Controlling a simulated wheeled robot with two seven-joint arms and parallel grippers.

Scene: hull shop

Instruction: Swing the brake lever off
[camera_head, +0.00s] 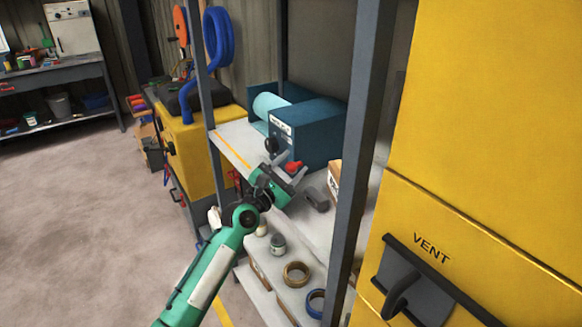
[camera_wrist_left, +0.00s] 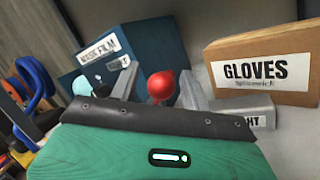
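A blue dispenser box (camera_head: 305,130), labelled mask film in the left wrist view (camera_wrist_left: 150,48), stands on the shelf with a pale blue roll. A red knob (camera_head: 293,168), apparently the brake lever's end, is at its front. In the left wrist view the red knob (camera_wrist_left: 161,87) sits between my two grey fingers. My left gripper (camera_head: 288,168) is open around the knob, with a gap visible beside the right finger. Whether either finger touches it, I cannot tell. The lever's arm below the knob is hidden by my gripper. My right gripper is not in view.
A grey block (camera_head: 317,199) and a gloves carton (camera_wrist_left: 262,70) stand right of my gripper. A grey rack post (camera_head: 358,150) rises close on the right. Tape rolls (camera_head: 296,274) lie on the lower shelf. A yellow vent cabinet (camera_head: 490,130) fills the right side.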

